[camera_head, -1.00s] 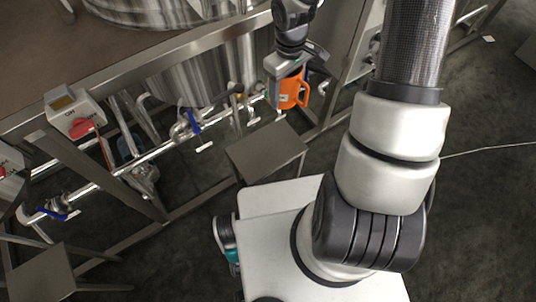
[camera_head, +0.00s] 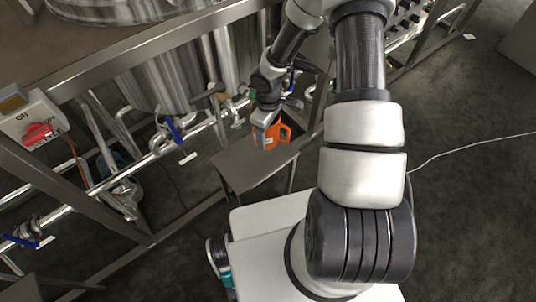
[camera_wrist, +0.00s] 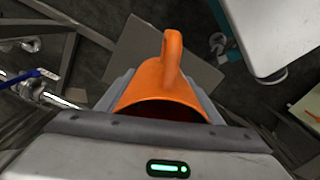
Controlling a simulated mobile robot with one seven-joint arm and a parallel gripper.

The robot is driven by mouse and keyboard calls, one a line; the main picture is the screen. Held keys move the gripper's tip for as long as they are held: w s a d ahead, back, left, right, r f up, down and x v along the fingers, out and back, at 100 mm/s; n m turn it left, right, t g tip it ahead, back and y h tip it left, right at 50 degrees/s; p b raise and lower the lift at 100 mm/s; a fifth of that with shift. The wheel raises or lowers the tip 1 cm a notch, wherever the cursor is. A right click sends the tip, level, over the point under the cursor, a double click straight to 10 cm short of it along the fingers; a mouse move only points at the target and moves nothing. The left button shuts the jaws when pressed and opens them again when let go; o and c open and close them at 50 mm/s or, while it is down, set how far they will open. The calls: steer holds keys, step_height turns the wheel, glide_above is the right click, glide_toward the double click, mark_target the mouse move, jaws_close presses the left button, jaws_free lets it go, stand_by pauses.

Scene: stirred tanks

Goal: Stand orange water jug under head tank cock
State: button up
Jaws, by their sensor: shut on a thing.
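The orange water jug (camera_head: 271,136) is upright in my gripper (camera_head: 263,128), its handle toward the right. In the head view it overlaps the far part of a small grey stand (camera_head: 245,171); I cannot tell whether its base touches. In the wrist view my gripper (camera_wrist: 160,97) has a finger on each side of the jug (camera_wrist: 152,76), whose open top and handle show.
A steel tank (camera_head: 165,80) stands behind the frame rail. A pipe with a blue-handled valve (camera_head: 174,131) runs along the frame at left. A switch box with a red knob (camera_head: 38,133) is at far left. Open floor (camera_head: 470,190) lies to the right.

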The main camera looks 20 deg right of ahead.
mark_target(268, 157)
step_height(268, 157, down, 12)
steer(key=b, duration=0.2)
steer(key=shift+r+b, duration=0.2)
steer(key=shift+b, duration=0.2)
steer(key=shift+f, duration=0.15)
steer(key=o, duration=1.1)
